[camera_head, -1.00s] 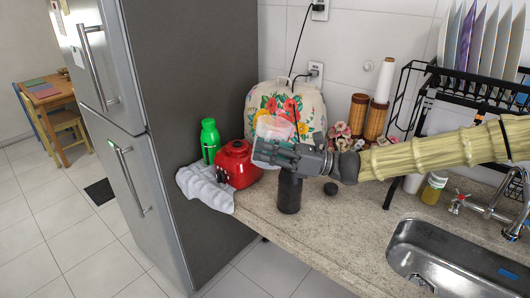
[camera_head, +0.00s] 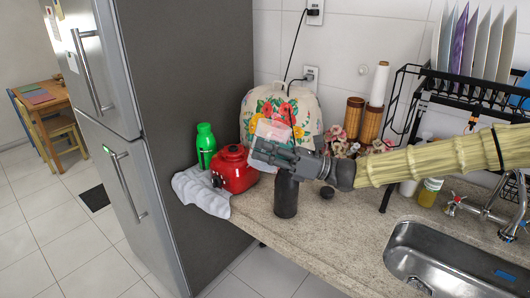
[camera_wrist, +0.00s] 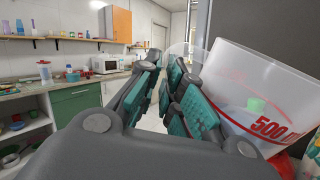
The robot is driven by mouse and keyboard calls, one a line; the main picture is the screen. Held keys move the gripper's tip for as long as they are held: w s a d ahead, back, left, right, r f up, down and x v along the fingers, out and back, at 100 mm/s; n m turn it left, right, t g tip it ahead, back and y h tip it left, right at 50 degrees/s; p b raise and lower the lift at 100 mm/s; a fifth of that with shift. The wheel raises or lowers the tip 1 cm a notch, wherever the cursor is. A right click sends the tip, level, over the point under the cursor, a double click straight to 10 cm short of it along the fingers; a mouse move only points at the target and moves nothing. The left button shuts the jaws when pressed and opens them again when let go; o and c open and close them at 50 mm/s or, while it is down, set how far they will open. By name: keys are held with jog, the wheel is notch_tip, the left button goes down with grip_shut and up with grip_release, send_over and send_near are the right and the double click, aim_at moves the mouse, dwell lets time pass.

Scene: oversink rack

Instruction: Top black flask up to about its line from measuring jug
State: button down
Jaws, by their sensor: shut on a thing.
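The black flask (camera_head: 286,197) stands upright on the counter, and its top is partly hidden behind my gripper. The clear measuring jug (camera_head: 269,129) is in my gripper (camera_head: 264,151), above and slightly left of the flask. In the wrist view the jug (camera_wrist: 262,82) is on the right, tilted, with red "500" print. My gripper in the wrist view (camera_wrist: 176,70) has its teal-padded fingers closed at the jug's side. How much liquid is in the jug, and the flask's level and line, cannot be made out.
A small black cap (camera_head: 327,192) lies right of the flask. A red pot-like appliance (camera_head: 234,170), a green bottle (camera_head: 205,146) and a grey cloth (camera_head: 200,190) are to the left. A floral cover (camera_head: 310,110) stands behind. The sink (camera_head: 440,262) is at right; the counter before it is clear.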

aim_at(268, 136)
jog(key=shift+r+m+t+y, duration=0.6)
jog(key=shift+r+m+y, duration=0.4)
jog(key=shift+m, duration=0.4)
jog(key=shift+w+d+r+m+t+y+b, duration=0.15)
jog(key=shift+r+m+t+y, duration=0.1)
jog(key=shift+m+t, duration=0.35)
jog(key=shift+w+d+r+m+t+y+b, duration=0.15)
jog(key=shift+m+t+y, duration=0.25)
jog(key=shift+m, duration=0.35)
jog(key=shift+w+d+r+m+t+y+b, duration=0.1)
jog(key=shift+d+r+m+t+y, duration=0.05)
jog(key=shift+m+t, duration=0.5)
jog(key=shift+w+d+r+m+t, duration=0.1)
jog(key=shift+w+d+m+t, duration=0.05)
jog(key=shift+m+t, duration=0.55)
jog(key=shift+w+d+r+m+t, duration=0.1)
jog(key=shift+d+m+t, duration=0.1)
jog(key=shift+m+t, duration=0.45)
jog(key=shift+w+d+m+t, duration=0.15)
jog(key=shift+m+t, duration=0.5)
jog(key=shift+t, duration=0.05)
jog(key=shift+w+d+f+m+t, duration=0.1)
jog(key=shift+w+d+m+t, duration=0.1)
jog(key=shift+m+t, duration=0.35)
jog(key=shift+w+d+m+t, duration=0.1)
jog(key=shift+d+m+t, duration=0.05)
jog(key=shift+m+t, duration=0.4)
